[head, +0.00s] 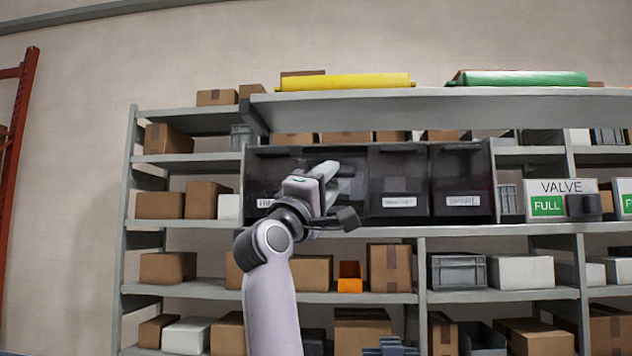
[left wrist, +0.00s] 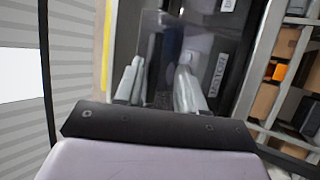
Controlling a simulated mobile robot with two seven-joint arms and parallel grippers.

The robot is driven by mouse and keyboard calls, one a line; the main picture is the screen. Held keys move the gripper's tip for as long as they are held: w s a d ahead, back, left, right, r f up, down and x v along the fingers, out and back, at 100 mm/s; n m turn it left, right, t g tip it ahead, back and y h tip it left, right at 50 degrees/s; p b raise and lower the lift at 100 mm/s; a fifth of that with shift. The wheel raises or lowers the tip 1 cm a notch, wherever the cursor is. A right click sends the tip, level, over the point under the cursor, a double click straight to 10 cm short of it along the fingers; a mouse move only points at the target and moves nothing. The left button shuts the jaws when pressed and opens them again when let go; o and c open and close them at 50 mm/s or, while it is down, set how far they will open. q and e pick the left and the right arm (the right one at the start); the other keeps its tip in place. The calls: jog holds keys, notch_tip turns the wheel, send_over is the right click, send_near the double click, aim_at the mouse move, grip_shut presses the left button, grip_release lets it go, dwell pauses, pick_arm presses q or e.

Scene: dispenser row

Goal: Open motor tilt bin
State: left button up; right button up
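A row of dark see-through tilt bins (head: 400,180) stands on the middle shelf, with white labels low on the fronts. My left gripper (head: 328,172) is in front of the left part of the row and hides much of the bin behind it. In the left wrist view my left gripper (left wrist: 160,75) has its two pale fingers apart, facing a dark bin front (left wrist: 200,50). The label (left wrist: 218,75) beside the right finger seems to read MOTOR, but it is blurred. I cannot tell whether the fingers touch the bin or whether it is tilted. My right gripper is not clearly seen.
Cardboard boxes and an orange bin (head: 349,277) stand below. A VALVE sign (head: 561,188) marked FULL is to the right.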

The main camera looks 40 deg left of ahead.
pick_arm(q)
jog(key=s+b, duration=0.1)
jog(key=s, duration=1.2)
jog(key=shift+d+f, duration=0.3)
jog(key=shift+d, duration=0.15)
